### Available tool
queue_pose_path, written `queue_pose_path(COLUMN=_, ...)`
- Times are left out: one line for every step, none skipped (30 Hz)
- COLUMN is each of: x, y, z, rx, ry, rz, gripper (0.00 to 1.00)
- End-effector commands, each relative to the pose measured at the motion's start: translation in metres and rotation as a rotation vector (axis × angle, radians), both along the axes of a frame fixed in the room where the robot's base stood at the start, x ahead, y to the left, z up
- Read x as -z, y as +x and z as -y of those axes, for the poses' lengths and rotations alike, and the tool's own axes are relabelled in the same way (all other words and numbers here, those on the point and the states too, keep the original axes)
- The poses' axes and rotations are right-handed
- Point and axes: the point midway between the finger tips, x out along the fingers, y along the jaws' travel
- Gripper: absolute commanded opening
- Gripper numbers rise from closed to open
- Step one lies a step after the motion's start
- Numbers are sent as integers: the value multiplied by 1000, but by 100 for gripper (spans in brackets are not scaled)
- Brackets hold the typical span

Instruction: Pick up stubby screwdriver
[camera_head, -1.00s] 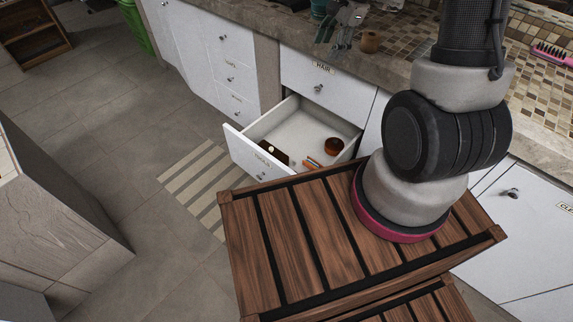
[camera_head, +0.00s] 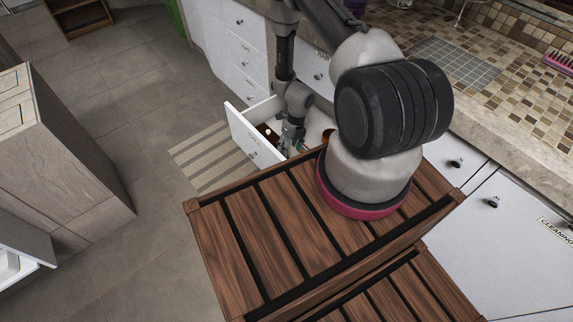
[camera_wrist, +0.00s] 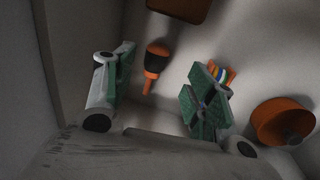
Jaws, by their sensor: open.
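The stubby screwdriver, black and orange, (camera_wrist: 155,62) lies on the drawer floor in the wrist view, its orange tip toward my gripper. My gripper (camera_wrist: 166,88) is open, with one green-padded finger on each side of the screwdriver's line. It appears apart from both fingers. In the head view my gripper (camera_head: 290,142) reaches down into the open white drawer (camera_head: 248,140) and hides much of the inside. I cannot make out the screwdriver in the head view.
In the wrist view, an orange round object (camera_wrist: 272,118) lies right of the right finger. A striped object (camera_wrist: 224,76) sits partly behind that finger. A brown item (camera_wrist: 182,8) is at the top. A slatted wooden surface (camera_head: 280,235) stands in front of the drawer.

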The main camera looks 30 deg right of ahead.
Motion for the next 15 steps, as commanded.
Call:
queue_pose_path(x=7, y=-1, z=-2, rx=0, ry=1, rz=-1, gripper=55)
queue_pose_path(x=10, y=-1, z=-3, rx=-1, ry=1, rz=-2, gripper=55)
queue_pose_path(x=15, y=-1, z=-5, rx=-1, ry=1, rz=-1, gripper=55)
queue_pose_path(x=19, y=-1, z=-6, rx=-2, ry=1, rz=-1, gripper=55)
queue_pose_path(x=23, y=-2, z=-8, rx=-2, ry=1, rz=-2, gripper=55)
queue_pose_path(x=30, y=-1, z=-11, rx=-3, ry=1, rz=-2, gripper=55)
queue_pose_path(x=34, y=-1, z=-13, rx=-4, ry=1, rz=-1, gripper=55)
queue_pose_path(x=39, y=-2, z=-15, rx=-4, ry=2, rz=-3, gripper=55)
queue_pose_path(x=45, y=-1, z=-15, rx=-3, ry=1, rz=-1, gripper=55)
queue_pose_path(x=48, y=-2, z=-16, rx=-3, ry=1, rz=-1, gripper=55)
queue_pose_path(x=52, y=-2, z=-16, rx=-3, ry=1, rz=-1, gripper=55)
queue_pose_path(x=54, y=-1, z=-17, rx=-3, ry=1, rz=0, gripper=55)
queue_pose_path(x=56, y=-1, z=-17, rx=-3, ry=1, rz=0, gripper=55)
queue_pose_path(x=57, y=-1, z=-17, rx=-4, ry=1, rz=1, gripper=55)
queue_pose_path(x=57, y=-1, z=-17, rx=-4, ry=1, rz=2, gripper=55)
